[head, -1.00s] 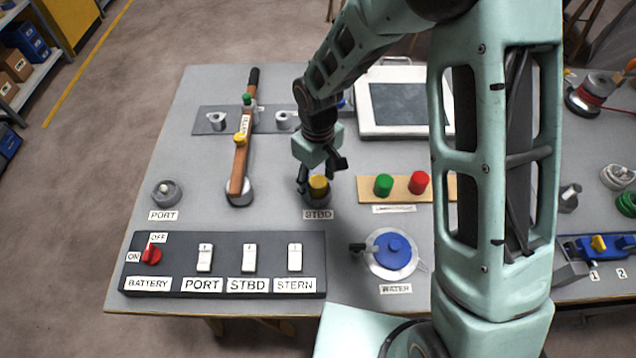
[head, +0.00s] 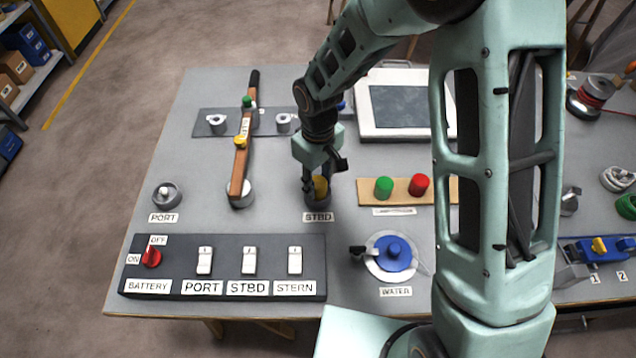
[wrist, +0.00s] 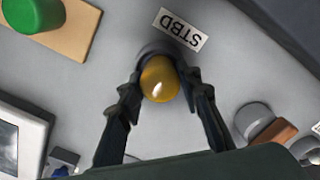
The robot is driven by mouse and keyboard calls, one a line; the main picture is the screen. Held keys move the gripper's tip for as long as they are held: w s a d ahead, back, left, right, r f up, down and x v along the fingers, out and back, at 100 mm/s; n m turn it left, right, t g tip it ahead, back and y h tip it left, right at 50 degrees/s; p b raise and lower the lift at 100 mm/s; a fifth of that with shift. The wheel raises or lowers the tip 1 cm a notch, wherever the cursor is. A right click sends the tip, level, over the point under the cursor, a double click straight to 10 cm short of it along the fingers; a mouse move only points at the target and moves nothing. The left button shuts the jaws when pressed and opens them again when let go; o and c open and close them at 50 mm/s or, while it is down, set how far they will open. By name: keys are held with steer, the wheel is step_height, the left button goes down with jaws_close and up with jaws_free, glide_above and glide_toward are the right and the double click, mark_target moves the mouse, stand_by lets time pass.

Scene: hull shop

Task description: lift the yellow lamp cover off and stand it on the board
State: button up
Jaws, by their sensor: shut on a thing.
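The yellow lamp cover (head: 320,187) sits on the dark round base behind the STBD label (head: 317,216). In the wrist view the yellow cover (wrist: 160,79) is between the two fingers of my gripper (wrist: 162,88). My gripper (head: 318,188) points down and is shut on the cover, hiding part of it in the head view. The board (head: 446,190) is a tan strip to the right of the cover. A green cover (head: 384,187) and a red cover (head: 419,185) stand on it. The board's left end looks bare.
A wooden tiller-like bar (head: 241,165) lies left of my gripper. A PORT lamp base (head: 167,194) stands at the far left. A switch panel (head: 310,262) and a blue-capped WATER fitting (head: 392,252) are in front. A framed hatch (head: 365,128) lies behind the board.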

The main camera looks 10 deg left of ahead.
step_height(320, 180, up, 2)
steer(key=shift+r, duration=0.15)
steer(key=s+a+r+b, duration=0.1)
steer(key=s+a+r, duration=0.8)
steer(key=s+r, duration=0.1)
steer(key=shift+s+a+b, duration=0.2)
steer(key=shift+s+b, duration=0.05)
steer(key=shift+b, duration=0.1)
